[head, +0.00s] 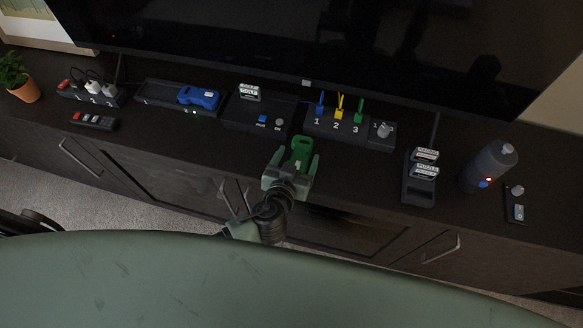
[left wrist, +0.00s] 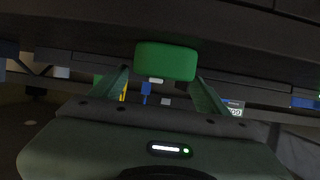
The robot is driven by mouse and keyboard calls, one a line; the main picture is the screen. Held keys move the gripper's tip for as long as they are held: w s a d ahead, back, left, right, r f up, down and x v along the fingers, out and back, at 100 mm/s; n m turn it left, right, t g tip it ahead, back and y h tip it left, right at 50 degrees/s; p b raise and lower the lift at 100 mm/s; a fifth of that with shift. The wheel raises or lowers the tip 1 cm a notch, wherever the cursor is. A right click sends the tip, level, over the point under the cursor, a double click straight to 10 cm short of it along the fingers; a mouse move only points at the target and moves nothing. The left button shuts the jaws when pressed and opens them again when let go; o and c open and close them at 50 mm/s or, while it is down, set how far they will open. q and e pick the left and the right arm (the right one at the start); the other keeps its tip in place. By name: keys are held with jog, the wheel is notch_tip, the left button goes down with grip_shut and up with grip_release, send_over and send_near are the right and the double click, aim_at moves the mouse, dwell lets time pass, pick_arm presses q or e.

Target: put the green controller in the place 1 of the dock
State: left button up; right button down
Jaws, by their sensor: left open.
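The green controller (head: 301,149) is near the front edge of the dark cabinet top, in the middle of the head view. My left gripper (head: 292,164) is open at it, with a finger on either side of its near end. In the left wrist view, the green controller (left wrist: 165,62) shows between the fingertips (left wrist: 162,76); I cannot tell whether they touch it. The long black dock (head: 152,94) lies at the back left with a blue controller (head: 199,96) on its right part. Its left part is bare. My right gripper is not in view.
A black console (head: 243,112) and a stand with blue, yellow and green pieces (head: 348,136) are behind the gripper. A remote (head: 94,121) and power strip (head: 72,95) are left. A card holder (head: 418,191) and speaker (head: 484,168) are right. The television (head: 330,45) is behind.

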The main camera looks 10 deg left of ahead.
pick_arm(q)
jog(key=d+b+v, duration=0.1)
jog(key=v, duration=1.1)
jog(key=s+a+f+m+g+y, duration=0.1)
jog(key=s+a+f+g, duration=0.25)
jog(key=f, duration=0.95)
jog(key=s+a+f+m+g, duration=0.25)
jog(key=a+f, duration=0.25)
jog(key=f, duration=0.9)
jog(key=s+a+f+g, duration=0.2)
jog(key=s+a+f, duration=0.1)
jog(key=s+f, duration=0.4)
jog(key=s+a+f+n+g, duration=0.1)
jog(key=s+a+f+g, duration=0.2)
jog(key=s+f, duration=0.5)
jog(key=shift+s+a+f, duration=0.2)
jog(key=shift+s, duration=0.95)
jog(key=shift+n+g, duration=0.45)
jog(key=shift+g, duration=0.25)
jog(key=s, duration=0.2)
jog(key=s+f, duration=0.1)
jog(key=s, duration=0.1)
jog(key=s+f, duration=0.1)
jog(key=s, duration=0.1)
jog(key=shift+a, duration=0.1)
jog(key=shift+c, duration=0.7)
